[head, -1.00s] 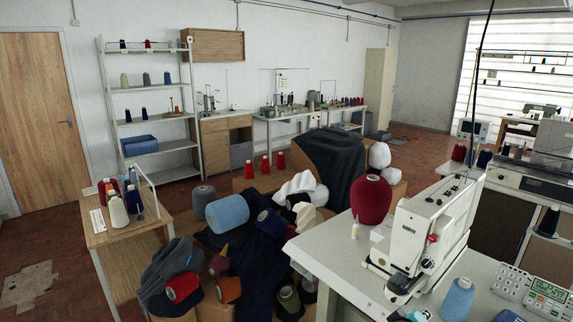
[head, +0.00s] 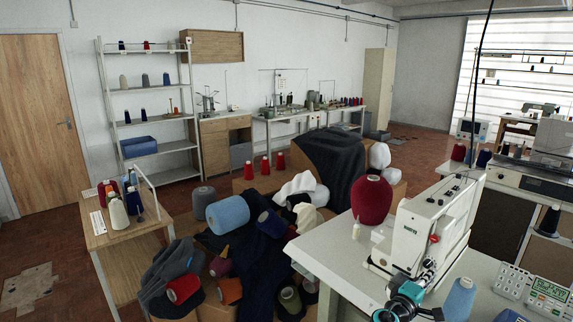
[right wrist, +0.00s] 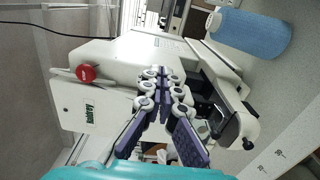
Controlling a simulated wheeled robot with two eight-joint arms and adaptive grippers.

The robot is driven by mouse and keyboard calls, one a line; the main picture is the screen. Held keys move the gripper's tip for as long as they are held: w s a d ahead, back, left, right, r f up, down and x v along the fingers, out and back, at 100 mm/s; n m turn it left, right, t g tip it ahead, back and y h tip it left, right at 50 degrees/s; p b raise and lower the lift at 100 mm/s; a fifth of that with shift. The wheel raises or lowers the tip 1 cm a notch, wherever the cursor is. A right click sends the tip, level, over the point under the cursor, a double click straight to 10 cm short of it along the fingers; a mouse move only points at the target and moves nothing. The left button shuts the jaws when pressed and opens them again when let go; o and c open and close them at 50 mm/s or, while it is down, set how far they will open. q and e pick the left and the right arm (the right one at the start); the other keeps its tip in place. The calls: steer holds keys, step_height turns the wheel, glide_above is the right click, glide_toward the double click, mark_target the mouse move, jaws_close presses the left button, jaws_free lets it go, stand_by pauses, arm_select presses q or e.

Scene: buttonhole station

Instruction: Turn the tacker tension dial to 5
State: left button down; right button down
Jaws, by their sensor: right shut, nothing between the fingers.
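The white tacker (head: 419,231) stands on the pale table at right; it also fills much of the right wrist view (right wrist: 72,103). A red knob (head: 434,238) is on its side and shows in the right wrist view (right wrist: 86,73). No number can be read, and I cannot tell whether this knob is the tension dial. My teal and dark right gripper (head: 430,265) is in front of the tacker's lower head and hides part of it. In the right wrist view its fingers (right wrist: 172,78) are shut and empty; contact with the tacker is unclear. My left gripper is not in view.
A blue thread cone (head: 459,299) stands right of the tacker, also in the right wrist view (right wrist: 250,36). A control panel (head: 548,296) lies further right.

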steer(key=shift+w+d, duration=0.45)
steer(key=shift+d, duration=0.05)
steer(key=shift+w+a, duration=0.15)
stand_by(0.4)
steer(key=shift+r+b, duration=0.2)
steer(key=shift+b, duration=0.15)
steer(key=shift+s, duration=0.3)
stand_by(0.3)
steer(key=v, duration=0.5)
steer(key=shift+s+a+b, duration=0.15)
steer(key=shift+s+b, duration=0.15)
steer(key=shift+s, duration=0.05)
